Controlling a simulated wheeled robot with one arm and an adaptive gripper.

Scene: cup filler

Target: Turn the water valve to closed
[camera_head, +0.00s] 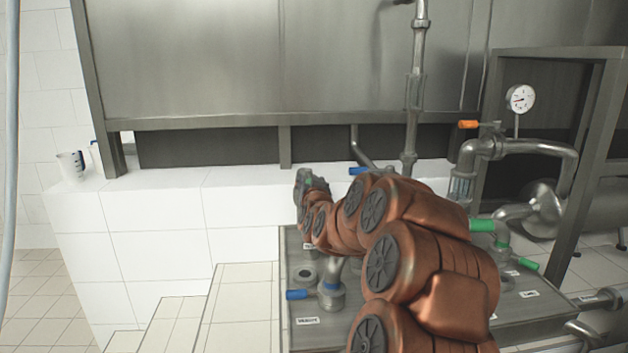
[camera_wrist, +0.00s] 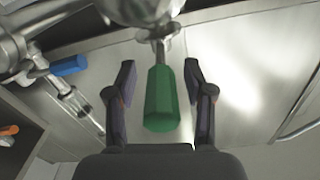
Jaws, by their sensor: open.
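In the wrist view a green valve handle (camera_wrist: 162,98) points toward me from a metal pipe fitting. My gripper (camera_wrist: 164,85) is open, with one finger on each side of the green handle and a gap on both sides. In the head view my gripper (camera_head: 308,182) is at the far end of my arm, in front of the white tiled ledge; its fingers are hard to make out and the handle is mostly hidden there. No readable label shows which valve is the water valve.
A blue handle (camera_wrist: 68,65) and an orange handle (camera_wrist: 8,130) show left in the wrist view. The head view shows other handles: blue (camera_head: 297,294), green (camera_head: 482,226) and orange (camera_head: 468,124). A gauge (camera_head: 520,98) stands right; a jug (camera_head: 71,165) stands left.

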